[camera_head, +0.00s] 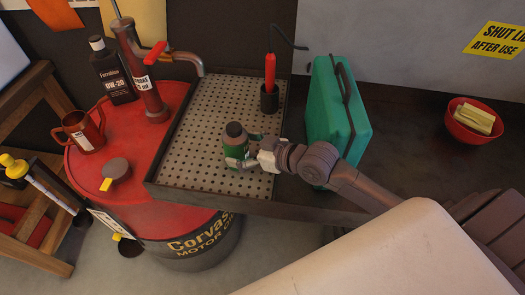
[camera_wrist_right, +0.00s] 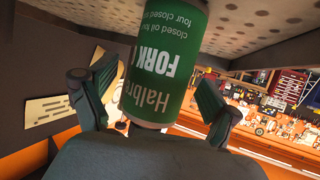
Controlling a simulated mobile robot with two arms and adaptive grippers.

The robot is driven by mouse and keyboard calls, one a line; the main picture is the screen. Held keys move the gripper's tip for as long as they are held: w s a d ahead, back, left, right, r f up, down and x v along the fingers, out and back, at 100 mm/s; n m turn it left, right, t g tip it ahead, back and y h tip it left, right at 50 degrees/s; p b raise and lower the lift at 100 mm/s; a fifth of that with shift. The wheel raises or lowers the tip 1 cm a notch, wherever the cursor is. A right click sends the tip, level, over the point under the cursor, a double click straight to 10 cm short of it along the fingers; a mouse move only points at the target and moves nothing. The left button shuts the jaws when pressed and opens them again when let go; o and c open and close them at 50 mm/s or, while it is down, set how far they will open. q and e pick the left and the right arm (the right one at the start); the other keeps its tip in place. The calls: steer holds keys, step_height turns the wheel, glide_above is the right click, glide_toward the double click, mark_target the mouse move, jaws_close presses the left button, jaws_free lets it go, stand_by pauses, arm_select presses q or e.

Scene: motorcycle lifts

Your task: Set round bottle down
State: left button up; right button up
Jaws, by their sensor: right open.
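The round bottle (camera_head: 236,146) is green with a dark cap and stands upright on the perforated metal tray (camera_head: 215,103). In the right wrist view the green bottle (camera_wrist_right: 163,62) fills the middle, with white lettering on its label. My right gripper (camera_head: 245,150) is around the lower part of the bottle. In the wrist view its two fingers (camera_wrist_right: 155,95) stand apart, one on each side of the bottle, with a gap visible at least on the right. My left gripper is not in view.
A teal case (camera_head: 336,108) stands right of the tray, and a dark cup with a red-handled tool (camera_head: 269,98) stands near the tray's back right. A red drum (camera_head: 170,210) with a pump and cans is at left. A red bowl (camera_head: 473,121) sits far right.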

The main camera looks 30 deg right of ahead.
steer(key=b+v, duration=0.1)
steer(key=v, duration=0.9)
steer(key=shift+f, duration=0.15)
